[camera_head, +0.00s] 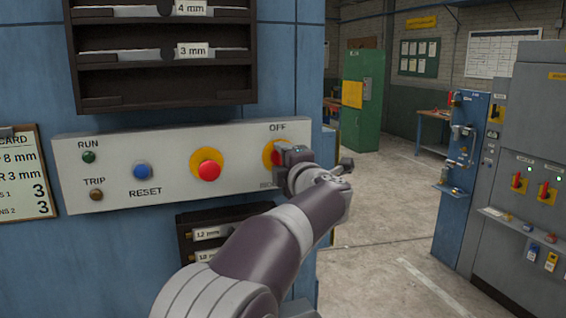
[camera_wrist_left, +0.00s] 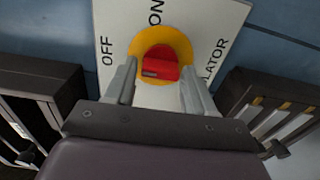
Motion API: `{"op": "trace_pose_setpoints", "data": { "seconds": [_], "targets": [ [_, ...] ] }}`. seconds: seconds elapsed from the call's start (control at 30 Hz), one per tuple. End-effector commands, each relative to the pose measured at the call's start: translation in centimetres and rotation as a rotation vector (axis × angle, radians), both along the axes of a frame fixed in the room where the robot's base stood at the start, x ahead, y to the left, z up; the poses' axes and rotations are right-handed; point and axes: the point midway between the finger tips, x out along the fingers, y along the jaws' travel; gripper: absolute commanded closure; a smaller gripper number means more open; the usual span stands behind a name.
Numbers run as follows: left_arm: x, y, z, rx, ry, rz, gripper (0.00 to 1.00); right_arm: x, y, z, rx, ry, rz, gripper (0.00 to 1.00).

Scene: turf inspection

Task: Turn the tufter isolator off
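The isolator is a red handle on a yellow round plate (camera_head: 268,152) at the right end of the white control panel (camera_head: 125,150), under the word OFF. My left gripper (camera_head: 284,160) is in front of it and hides much of it in the head view. In the left wrist view the red handle (camera_wrist_left: 160,68) sits on its yellow ring (camera_wrist_left: 162,36), with OFF to the left and ON above. My left gripper (camera_wrist_left: 158,88) is open there, one finger on each side of the handle, with gaps showing. Which label the handle points to is unclear. My right gripper is out of view.
The panel also carries a red button (camera_head: 208,171) on yellow, a blue RESET button (camera_head: 142,172), a green RUN lamp (camera_head: 89,157) and a TRIP lamp (camera_head: 96,194). A dark rack (camera_head: 165,88) is above; a smaller one (camera_head: 184,226) is below. Open floor lies right.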

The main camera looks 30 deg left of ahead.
Motion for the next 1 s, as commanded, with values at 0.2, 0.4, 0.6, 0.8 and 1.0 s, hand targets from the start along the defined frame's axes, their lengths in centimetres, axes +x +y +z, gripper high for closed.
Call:
{"op": "trace_pose_setpoints", "data": {
  "seconds": [0.2, 0.4, 0.6, 0.8, 1.0],
  "targets": [
    [0.0, 0.0, 0.0, 0.001, 0.000, 0.001, 0.32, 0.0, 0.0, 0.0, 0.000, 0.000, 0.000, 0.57],
    [-0.6, -0.8, -0.1, 0.002, -0.002, -0.001, 0.32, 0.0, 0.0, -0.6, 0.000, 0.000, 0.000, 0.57],
    [-3.9, -4.8, -0.4, 0.002, -0.003, -0.005, 0.32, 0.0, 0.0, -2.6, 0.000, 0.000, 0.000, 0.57],
    [-6.9, -8.3, -0.3, 0.001, -0.001, -0.004, 0.32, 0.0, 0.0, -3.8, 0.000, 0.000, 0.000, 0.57],
    [-8.2, -9.6, -0.1, 0.001, 0.001, -0.001, 0.32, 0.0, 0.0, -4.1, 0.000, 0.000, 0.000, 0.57]
  ]
}}
